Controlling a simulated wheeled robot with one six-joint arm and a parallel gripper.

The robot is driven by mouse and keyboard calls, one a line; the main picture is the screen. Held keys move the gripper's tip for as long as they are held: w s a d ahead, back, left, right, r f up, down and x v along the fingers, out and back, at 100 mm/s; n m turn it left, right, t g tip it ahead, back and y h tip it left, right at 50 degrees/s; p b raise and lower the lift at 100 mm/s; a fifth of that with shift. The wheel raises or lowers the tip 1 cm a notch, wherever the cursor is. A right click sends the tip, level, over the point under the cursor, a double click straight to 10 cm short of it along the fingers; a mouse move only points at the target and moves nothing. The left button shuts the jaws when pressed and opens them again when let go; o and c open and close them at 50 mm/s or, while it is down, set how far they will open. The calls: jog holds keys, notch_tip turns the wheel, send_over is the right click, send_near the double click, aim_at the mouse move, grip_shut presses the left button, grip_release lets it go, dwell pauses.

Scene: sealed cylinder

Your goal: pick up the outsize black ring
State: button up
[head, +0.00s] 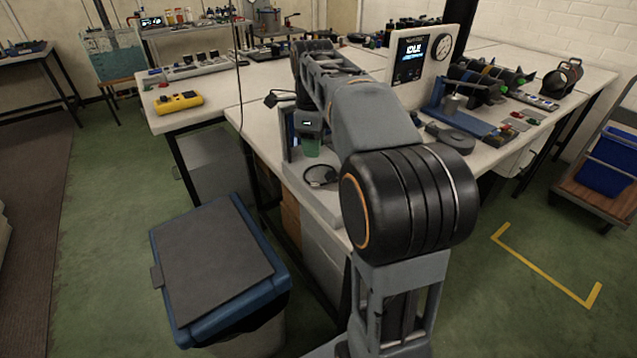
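My arm rises from the lower middle, bends at the black joint and reaches back over the bench. My gripper does not show clearly; the far end of the arm is hidden behind its own links.
A lidded blue bin (215,262) stands on the floor at front left. A panel with a gauge (430,60) and a blue-based fixture (465,120) stand right of my arm.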

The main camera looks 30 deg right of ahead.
jog(key=b, duration=0.1)
send_over(316, 184)
jog(key=f, duration=0.5)
jog(key=shift+w+f, duration=0.15)
jog(key=shift+w, duration=0.25)
jog(key=shift+d+f+b, duration=0.2)
jog(key=shift+f+b, duration=0.85)
jog(key=shift+f, duration=1.6)
jog(key=shift+c, duration=0.3)
grip_shut()
